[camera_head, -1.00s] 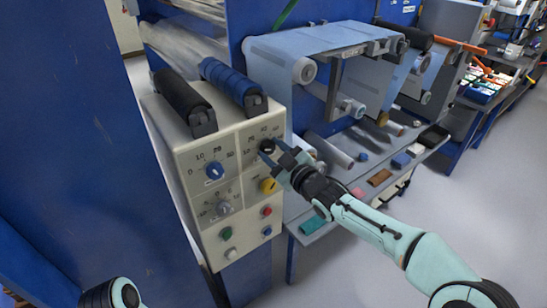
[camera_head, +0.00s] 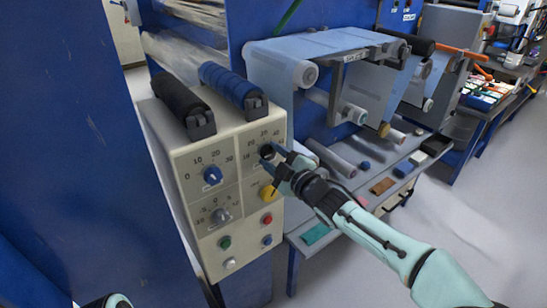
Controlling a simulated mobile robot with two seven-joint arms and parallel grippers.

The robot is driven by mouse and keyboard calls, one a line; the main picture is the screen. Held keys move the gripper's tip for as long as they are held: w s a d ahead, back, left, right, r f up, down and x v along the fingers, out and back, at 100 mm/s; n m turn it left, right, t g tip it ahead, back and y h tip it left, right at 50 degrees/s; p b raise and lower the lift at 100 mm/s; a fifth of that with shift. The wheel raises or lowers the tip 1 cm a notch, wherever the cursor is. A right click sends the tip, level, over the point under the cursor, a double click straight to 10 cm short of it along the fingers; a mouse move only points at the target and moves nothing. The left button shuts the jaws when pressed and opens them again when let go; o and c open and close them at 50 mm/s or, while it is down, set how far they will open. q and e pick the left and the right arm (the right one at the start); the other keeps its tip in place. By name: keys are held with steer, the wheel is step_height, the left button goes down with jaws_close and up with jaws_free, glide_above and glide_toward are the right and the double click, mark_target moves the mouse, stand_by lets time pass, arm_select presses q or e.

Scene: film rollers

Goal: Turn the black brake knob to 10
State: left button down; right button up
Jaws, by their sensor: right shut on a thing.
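The black brake knob (camera_head: 266,151) is at the upper right of the beige control panel (camera_head: 212,263), under a printed number scale. My right gripper (camera_head: 272,158) is at this knob, shut on it, and partly hides it. The knob's pointer direction cannot be made out. My left arm shows only as a small dark and pale piece at the bottom left edge; its gripper is not in view.
Green, red, blue and white buttons sit below. A black roller (camera_head: 182,99) and a blue roller (camera_head: 229,83) lie on top. A cluttered shelf stands to the right.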

steer(key=o, duration=1.1)
steer(key=shift+c, duration=0.2)
steer(key=shift+s, duration=0.1)
steer(key=v, duration=1.3)
steer(key=shift+s+d, duration=0.1)
steer(key=shift+d, duration=0.05)
